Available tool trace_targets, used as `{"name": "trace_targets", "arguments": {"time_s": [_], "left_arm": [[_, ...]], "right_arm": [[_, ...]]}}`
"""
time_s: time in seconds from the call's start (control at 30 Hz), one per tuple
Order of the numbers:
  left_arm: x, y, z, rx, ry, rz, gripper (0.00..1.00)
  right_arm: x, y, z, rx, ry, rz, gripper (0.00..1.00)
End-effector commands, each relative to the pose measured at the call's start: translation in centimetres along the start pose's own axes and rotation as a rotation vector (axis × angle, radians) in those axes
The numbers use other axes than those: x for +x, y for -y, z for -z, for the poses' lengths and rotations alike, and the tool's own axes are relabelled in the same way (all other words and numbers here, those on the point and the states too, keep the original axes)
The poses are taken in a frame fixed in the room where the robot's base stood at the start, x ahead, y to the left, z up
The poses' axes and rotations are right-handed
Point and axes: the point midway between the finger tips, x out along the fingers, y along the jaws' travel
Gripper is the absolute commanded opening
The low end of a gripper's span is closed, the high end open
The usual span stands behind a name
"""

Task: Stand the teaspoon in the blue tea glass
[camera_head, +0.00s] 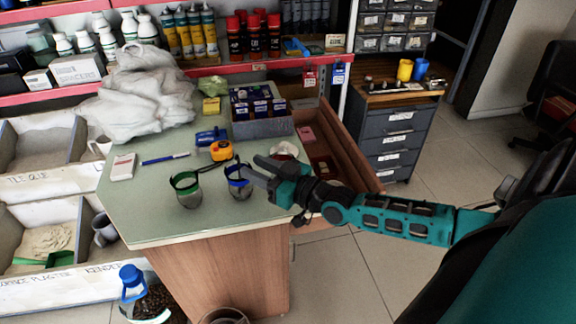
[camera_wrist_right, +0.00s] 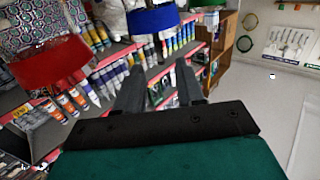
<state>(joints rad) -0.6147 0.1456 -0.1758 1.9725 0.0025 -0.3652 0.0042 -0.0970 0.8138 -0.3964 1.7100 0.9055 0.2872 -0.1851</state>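The blue tea glass (camera_head: 238,190), dark with a blue rim, stands upright near the counter's front right edge. A similar green-rimmed glass (camera_head: 188,195) stands to its left. My right gripper (camera_head: 252,166) reaches in from the right, its fingertips at the blue glass's rim; I cannot tell whether they touch it. In the right wrist view the fingers (camera_wrist_right: 158,68) are apart with nothing visible between them, and a blue band (camera_wrist_right: 152,18) shows beyond them. I cannot make out the teaspoon. My left gripper is not in view.
On the counter (camera_head: 150,210) are a yellow tape measure (camera_head: 221,150), a blue pen (camera_head: 165,158), a box of small packs (camera_head: 262,128) and a white bag (camera_head: 145,95). An open drawer (camera_head: 350,150) juts out at right. A red-banded object (camera_wrist_right: 50,62) shows in the wrist view.

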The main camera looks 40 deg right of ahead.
Motion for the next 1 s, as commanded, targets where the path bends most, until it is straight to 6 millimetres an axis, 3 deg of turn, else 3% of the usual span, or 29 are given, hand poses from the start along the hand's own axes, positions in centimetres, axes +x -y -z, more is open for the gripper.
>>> {"name": "trace_targets", "arguments": {"time_s": [0.3, 0.5, 0.7, 1.0], "left_arm": [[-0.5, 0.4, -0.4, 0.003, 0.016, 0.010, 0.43], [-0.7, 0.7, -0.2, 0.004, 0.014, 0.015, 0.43], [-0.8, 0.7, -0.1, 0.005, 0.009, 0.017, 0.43], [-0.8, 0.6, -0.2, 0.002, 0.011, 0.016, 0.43]], "right_arm": [[-5.6, 0.0, 0.0, 0.000, 0.004, 0.001, 0.38], [-8.0, 0.0, 0.1, 0.000, 0.002, 0.001, 0.38], [-9.1, 0.0, 0.1, 0.000, -0.001, 0.000, 0.38], [-9.2, 0.0, 0.1, 0.000, -0.002, 0.000, 0.38]]}}
